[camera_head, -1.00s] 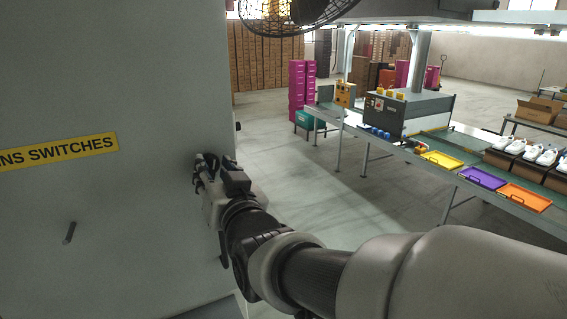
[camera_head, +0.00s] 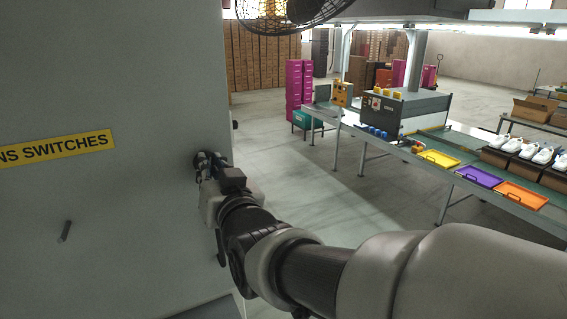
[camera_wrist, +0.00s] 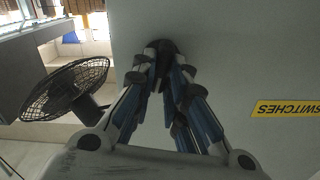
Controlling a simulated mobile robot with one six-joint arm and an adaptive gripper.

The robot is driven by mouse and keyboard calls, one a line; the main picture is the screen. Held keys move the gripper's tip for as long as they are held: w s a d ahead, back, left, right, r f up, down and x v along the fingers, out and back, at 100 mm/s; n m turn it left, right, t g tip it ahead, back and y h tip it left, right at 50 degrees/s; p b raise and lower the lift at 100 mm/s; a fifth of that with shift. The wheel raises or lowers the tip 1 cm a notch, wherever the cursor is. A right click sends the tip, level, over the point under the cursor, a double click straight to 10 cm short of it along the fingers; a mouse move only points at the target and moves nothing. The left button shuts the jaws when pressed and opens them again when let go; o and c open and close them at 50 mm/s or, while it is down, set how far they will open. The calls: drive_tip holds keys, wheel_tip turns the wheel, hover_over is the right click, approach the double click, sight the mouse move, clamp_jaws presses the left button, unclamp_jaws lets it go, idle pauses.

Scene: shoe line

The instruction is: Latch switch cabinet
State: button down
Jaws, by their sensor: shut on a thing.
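The switch cabinet (camera_head: 110,220) is a large grey panel filling the left of the head view, with a yellow label reading "...NS SWITCHES" (camera_head: 55,150). My gripper (camera_head: 203,160) is at the panel's right edge. In the wrist view my gripper (camera_wrist: 166,62) has its fingertips together on a dark round latch knob (camera_wrist: 162,48) on the grey face. The fingers hide most of the knob. The label also shows in the wrist view (camera_wrist: 288,109). A small dark handle (camera_head: 65,231) sticks out of the panel below the label.
A black fan (camera_head: 290,12) hangs at the top of the head view and also shows in the wrist view (camera_wrist: 62,88). A conveyor table (camera_head: 470,165) with yellow, purple and orange trays stands to the right. The floor between is clear.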

drive_tip(key=n+b, duration=0.2)
drive_tip(key=shift+n, duration=0.3)
drive_tip(key=c, duration=1.6)
unclamp_jaws()
drive_tip(key=shift+s, duration=0.15)
drive_tip(key=v, duration=1.2)
drive_tip(key=shift+a, duration=0.1)
